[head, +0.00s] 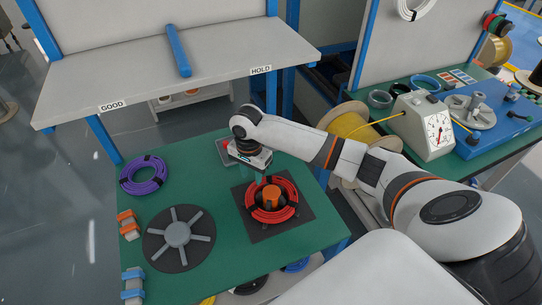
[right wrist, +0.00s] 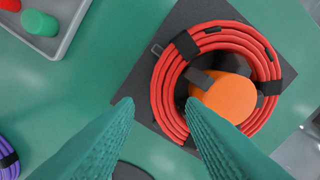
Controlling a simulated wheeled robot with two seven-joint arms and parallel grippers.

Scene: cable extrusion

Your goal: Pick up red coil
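The red coil (head: 272,200) lies flat on a dark square mat (head: 298,224), around an orange post (head: 271,196). In the right wrist view the coil (right wrist: 215,32) is bound with black straps, and the orange post (right wrist: 232,98) stands inside its ring. My right gripper (right wrist: 160,106) is open, with its teal fingertips apart near the coil's left edge. One fingertip is outside the ring and the other overlaps its lower left part in the picture. I cannot tell the gap in height. My left gripper is not in view.
A purple coil (head: 144,175), a dark spoked disc (head: 178,238) and orange and blue clamps share the green table (head: 205,175). A grey tray (right wrist: 62,35) with red and green pieces is beside the mat. A shelf marked GOOD and HOLD (head: 200,85) stands behind.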

